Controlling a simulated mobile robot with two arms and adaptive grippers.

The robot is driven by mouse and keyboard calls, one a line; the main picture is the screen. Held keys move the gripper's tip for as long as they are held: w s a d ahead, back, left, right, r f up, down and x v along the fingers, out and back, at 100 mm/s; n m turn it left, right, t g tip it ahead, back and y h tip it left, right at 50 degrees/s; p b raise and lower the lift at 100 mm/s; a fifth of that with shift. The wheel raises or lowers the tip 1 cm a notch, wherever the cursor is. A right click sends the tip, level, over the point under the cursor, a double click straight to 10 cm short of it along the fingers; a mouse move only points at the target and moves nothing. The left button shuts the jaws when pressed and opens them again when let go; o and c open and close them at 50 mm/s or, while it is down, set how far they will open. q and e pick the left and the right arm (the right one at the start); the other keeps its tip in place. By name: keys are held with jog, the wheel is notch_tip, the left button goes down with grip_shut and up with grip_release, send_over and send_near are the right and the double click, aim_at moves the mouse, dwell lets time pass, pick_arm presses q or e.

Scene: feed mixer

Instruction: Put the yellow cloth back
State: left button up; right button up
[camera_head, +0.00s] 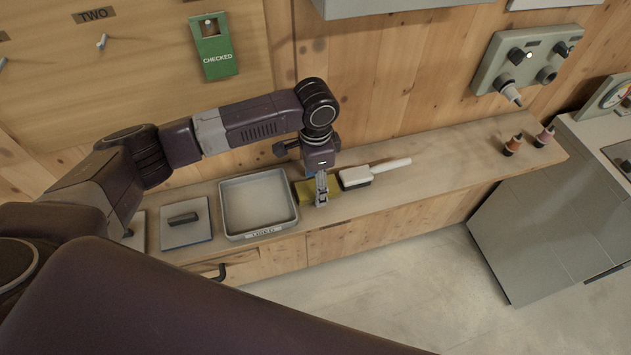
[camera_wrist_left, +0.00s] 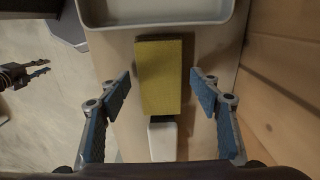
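The yellow cloth (camera_head: 303,188) lies flat on the wooden counter between the grey tray and a white brush, partly hidden by my left gripper in the head view. In the left wrist view the cloth (camera_wrist_left: 159,75) is a yellow rectangle, seen whole between and beyond the fingers. My left gripper (camera_head: 321,201) points down over the cloth. Its blue-padded fingers (camera_wrist_left: 160,92) are wide apart, one on each side of the cloth, and hold nothing. My right gripper (camera_wrist_left: 40,68) shows small at the left of the left wrist view, over the floor, its fingers apart and empty.
The white-handled brush (camera_head: 375,173) lies close on the right. The counter between brush and bottles is clear.

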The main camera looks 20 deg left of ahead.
pick_arm(q)
jog(key=shift+r, duration=0.15)
notch_tip(320, 180, up, 12)
jog(key=shift+f, duration=0.15)
dwell(0.4)
